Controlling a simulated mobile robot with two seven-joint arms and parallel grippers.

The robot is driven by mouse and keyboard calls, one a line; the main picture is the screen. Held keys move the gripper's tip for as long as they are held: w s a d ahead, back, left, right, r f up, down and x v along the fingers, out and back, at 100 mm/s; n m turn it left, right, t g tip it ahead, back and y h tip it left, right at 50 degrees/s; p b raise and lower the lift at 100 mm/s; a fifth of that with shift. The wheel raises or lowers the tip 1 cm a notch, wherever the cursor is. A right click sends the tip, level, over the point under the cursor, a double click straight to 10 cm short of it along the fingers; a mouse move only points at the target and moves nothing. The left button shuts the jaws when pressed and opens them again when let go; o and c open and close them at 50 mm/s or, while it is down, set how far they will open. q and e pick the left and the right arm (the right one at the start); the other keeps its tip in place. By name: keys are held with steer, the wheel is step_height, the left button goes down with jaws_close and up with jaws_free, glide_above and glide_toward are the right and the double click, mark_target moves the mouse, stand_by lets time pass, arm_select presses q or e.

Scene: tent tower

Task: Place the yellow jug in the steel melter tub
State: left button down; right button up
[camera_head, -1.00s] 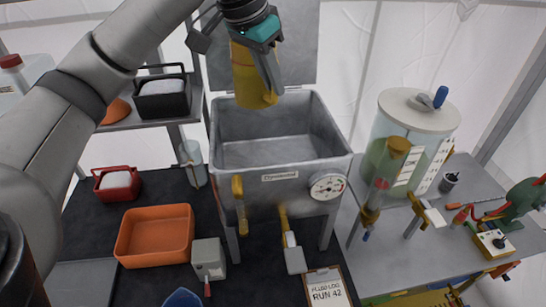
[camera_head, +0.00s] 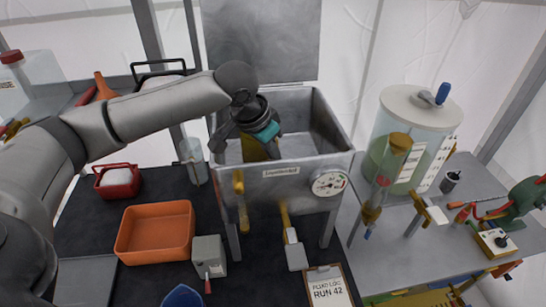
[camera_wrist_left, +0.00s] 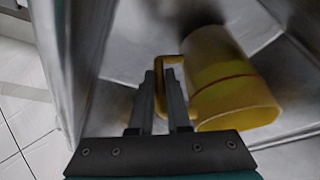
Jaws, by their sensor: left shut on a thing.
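The steel melter tub (camera_head: 292,180) stands in the middle of the head view, its lid raised at the back. The yellow jug (camera_head: 252,149) is inside the tub, at its left side, partly hidden by the front wall and my gripper. In the left wrist view the jug (camera_wrist_left: 225,85) is tilted, with grey tub walls around it. My left gripper (camera_head: 270,146) reaches down into the tub. Its fingers (camera_wrist_left: 166,100) are shut on the jug's handle. Whether the jug touches the tub floor cannot be told. My right gripper is not in view.
A gauge (camera_head: 329,183) and yellow taps are on the tub's front. An orange tray (camera_head: 155,232), a red caddy (camera_head: 117,181) and a grey box (camera_head: 209,256) stand at lower left. A clear lidded tank (camera_head: 415,125) stands right of the tub.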

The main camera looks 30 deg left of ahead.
arm_select(q)
steer(key=shift+w+f, duration=0.1)
steer(key=shift+f, duration=0.4)
steer(key=c, duration=0.9)
jaws_free()
steer(key=shift+f, duration=0.2)
steer(key=v, duration=1.2)
steer(key=shift+r, duration=0.15)
